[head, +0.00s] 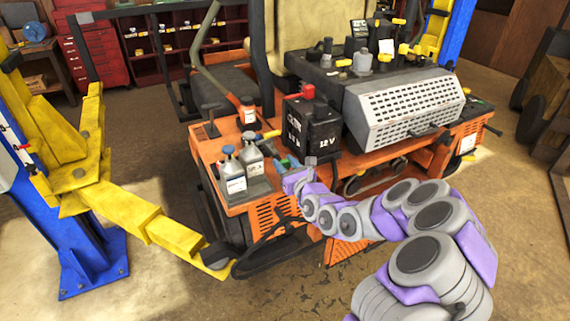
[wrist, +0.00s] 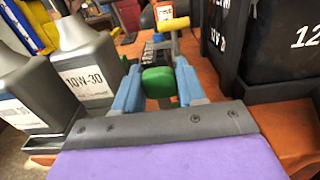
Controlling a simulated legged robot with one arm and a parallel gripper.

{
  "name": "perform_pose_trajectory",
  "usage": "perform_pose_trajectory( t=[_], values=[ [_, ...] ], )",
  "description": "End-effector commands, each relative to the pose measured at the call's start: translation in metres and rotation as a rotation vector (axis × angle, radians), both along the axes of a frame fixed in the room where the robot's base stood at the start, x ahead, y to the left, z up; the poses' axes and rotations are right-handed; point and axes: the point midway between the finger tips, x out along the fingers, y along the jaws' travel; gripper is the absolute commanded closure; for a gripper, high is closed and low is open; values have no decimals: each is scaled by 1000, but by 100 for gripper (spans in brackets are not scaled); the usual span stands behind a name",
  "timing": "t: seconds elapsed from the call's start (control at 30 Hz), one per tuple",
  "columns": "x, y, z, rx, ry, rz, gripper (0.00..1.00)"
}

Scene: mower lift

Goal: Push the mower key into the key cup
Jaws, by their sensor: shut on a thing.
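My gripper (wrist: 159,81) has its blue fingers shut on a small green block (wrist: 159,84), which looks like the head of the mower key. The block sits between the fingertips, and whatever is beyond it is mostly hidden. A dark ribbed part (wrist: 158,52) shows just behind the block; I cannot tell whether it is the key cup or whether the key touches it. In the head view my gripper (head: 287,163) is low over the orange mower deck (head: 204,148), between the grey bottles and the black battery. The key cup is not clearly visible there.
Grey oil bottles (head: 232,175) stand close on the left, one labelled 10W-30 (wrist: 83,75). The black 12 V battery (head: 313,130) stands close on the right. A tool with a yellow handle (wrist: 171,22) lies behind. A yellow lift arm (head: 150,222) reaches under the mower.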

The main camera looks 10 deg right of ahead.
Motion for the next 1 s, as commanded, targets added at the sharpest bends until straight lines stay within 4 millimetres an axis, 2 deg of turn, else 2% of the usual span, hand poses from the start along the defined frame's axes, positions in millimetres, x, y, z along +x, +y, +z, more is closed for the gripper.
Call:
perform_pose_trajectory(
  t=[0.13,0.53,1.0],
  values=[
    [0,-5,1,5,1,-2,89],
    [0,2,1,-2,-1,0,89],
    [0,-5,0,2,0,-1,89]
  ],
)
